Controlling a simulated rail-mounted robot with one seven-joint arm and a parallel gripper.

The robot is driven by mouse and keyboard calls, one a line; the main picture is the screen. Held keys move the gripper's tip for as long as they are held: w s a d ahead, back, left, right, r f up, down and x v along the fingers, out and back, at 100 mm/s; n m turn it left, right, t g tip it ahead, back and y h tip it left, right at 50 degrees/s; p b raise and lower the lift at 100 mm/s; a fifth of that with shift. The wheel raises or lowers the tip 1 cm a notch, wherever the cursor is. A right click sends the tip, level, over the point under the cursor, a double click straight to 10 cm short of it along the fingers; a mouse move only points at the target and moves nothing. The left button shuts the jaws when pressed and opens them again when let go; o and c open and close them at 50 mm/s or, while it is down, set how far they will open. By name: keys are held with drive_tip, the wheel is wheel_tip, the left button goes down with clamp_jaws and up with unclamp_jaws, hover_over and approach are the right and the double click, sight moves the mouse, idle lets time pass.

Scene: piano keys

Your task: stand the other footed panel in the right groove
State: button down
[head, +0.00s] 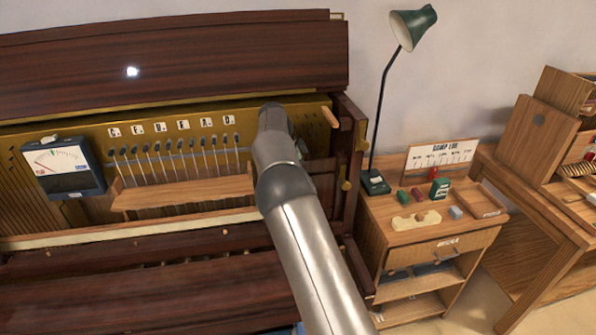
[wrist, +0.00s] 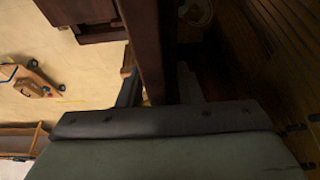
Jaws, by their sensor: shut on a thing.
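I cannot make out the right groove or another footed panel in either view.
A meter (head: 63,168) stands at the piano's left. A wooden rail (head: 185,197) runs below the row of pins. Right of the piano are a small cabinet (head: 440,236) with blocks, a green lamp (head: 413,27), a damp-log card (head: 440,155) and a workbench (head: 560,220).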

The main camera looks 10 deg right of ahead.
drive_tip(key=shift+f+b, duration=0.9)
drive_tip(key=shift+f, duration=1.1)
idle(0.3)
drive_tip(key=c, duration=0.9)
unclamp_jaws()
drive_tip(key=p+v, duration=0.3)
drive_tip(key=v, duration=1.3)
drive_tip(key=shift+r+p, duration=0.3)
drive_tip(key=shift+r, duration=0.05)
drive_tip(key=shift+a+r, duration=0.15)
drive_tip(key=shift+r, duration=0.2)
